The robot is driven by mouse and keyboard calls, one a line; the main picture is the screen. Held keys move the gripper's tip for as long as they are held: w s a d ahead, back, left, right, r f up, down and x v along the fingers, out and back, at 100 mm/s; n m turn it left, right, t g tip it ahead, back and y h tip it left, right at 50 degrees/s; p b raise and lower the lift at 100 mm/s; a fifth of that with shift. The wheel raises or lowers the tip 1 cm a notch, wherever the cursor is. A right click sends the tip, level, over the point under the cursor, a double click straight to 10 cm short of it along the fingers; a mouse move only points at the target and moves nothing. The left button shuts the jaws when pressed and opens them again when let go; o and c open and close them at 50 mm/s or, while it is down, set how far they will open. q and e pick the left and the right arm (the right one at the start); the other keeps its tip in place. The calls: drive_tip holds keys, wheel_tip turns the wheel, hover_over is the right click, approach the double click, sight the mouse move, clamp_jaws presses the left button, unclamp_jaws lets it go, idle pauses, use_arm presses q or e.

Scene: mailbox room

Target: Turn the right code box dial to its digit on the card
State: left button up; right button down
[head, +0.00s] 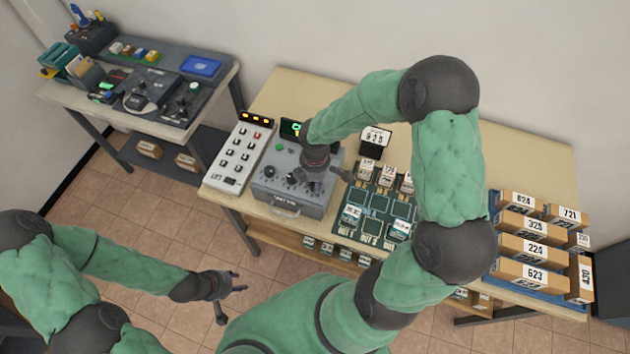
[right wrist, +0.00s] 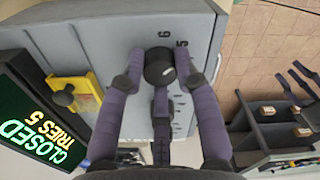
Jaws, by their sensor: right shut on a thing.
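The grey code box (head: 285,205) stands on the wooden table, with two black dials showing on its top in the head view, the left dial (head: 269,171) and the middle dial (head: 291,179). My right gripper (head: 314,183) is over the box's right part and hides that dial there. In the right wrist view the black right dial (right wrist: 159,67) sits between the fingers of my right gripper (right wrist: 159,75), which is shut on it. Digits 6 and 5 show beside it. A small black card stand (head: 375,139) has digits too small to read surely. My left gripper (head: 222,291) is open and empty over the floor.
A screen (right wrist: 38,125) reads CLOSED, TRIES 5.

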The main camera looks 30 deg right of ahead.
drive_tip(key=c, duration=0.9)
unclamp_jaws()
wheel_tip(320, 180, up, 12)
idle(0.4)
